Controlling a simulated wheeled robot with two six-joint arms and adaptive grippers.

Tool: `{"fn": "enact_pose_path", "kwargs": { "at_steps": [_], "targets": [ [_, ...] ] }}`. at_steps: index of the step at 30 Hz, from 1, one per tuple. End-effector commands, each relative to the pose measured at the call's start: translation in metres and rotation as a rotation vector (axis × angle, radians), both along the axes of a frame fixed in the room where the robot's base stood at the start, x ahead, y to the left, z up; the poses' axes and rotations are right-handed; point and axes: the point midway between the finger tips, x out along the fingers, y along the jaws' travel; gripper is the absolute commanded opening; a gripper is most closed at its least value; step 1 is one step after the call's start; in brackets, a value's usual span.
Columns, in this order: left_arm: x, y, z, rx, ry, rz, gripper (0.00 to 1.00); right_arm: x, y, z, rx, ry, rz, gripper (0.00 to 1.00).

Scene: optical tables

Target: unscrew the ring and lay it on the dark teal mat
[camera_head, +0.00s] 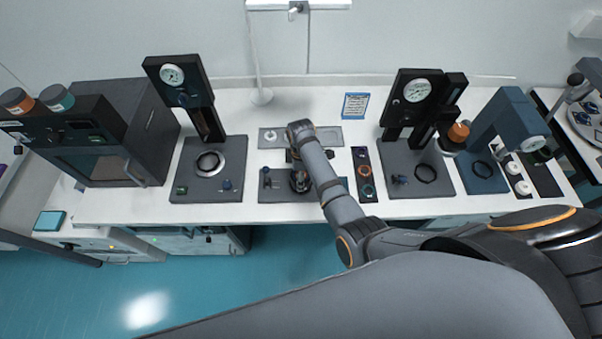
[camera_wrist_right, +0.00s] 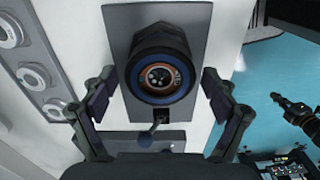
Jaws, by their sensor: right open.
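In the right wrist view, a dark round fitting (camera_wrist_right: 158,48) stands on a grey base plate (camera_wrist_right: 190,18). A dark blue-black ring (camera_wrist_right: 142,94) sits around its orange-rimmed end. My right gripper (camera_wrist_right: 156,84) is open, with one finger on each side of the ring and gaps visible at both sides. In the head view my right gripper (camera_head: 294,157) hangs over the back of the fitting (camera_head: 299,181). My left gripper is not in view.
A small lever (camera_wrist_right: 150,138) stands close to the ring, between my fingers. A grey strip with pale washers (camera_wrist_right: 32,75) lies alongside. Gauge presses (camera_head: 185,90) and (camera_head: 415,100) stand left and right on the white bench. A dark strip (camera_head: 364,174) holds coloured rings.

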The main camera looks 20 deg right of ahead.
Motion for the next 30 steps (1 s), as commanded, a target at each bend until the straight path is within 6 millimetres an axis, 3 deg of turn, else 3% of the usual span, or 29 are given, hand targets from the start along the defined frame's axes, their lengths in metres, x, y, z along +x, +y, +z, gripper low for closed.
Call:
{"fn": "enact_pose_path", "kwargs": {
  "at_steps": [2, 13, 17, 30],
  "targets": [
    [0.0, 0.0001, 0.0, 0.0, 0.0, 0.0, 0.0, 0.0001, -0.0001, 0.0001, 0.0, 0.0, 0.0, 0.79],
    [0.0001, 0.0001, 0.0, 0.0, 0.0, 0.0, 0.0, 0.0, -0.0001, 0.0, 0.0, 0.0, 0.001, 0.3],
    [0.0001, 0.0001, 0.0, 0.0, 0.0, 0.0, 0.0, -0.0002, 0.0, -0.0001, 0.0, 0.001, 0.091, 0.3],
    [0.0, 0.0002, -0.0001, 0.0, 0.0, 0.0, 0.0, -0.0007, -0.0001, 0.0002, 0.001, 0.002, 1.011, 0.3]
  ]
}}
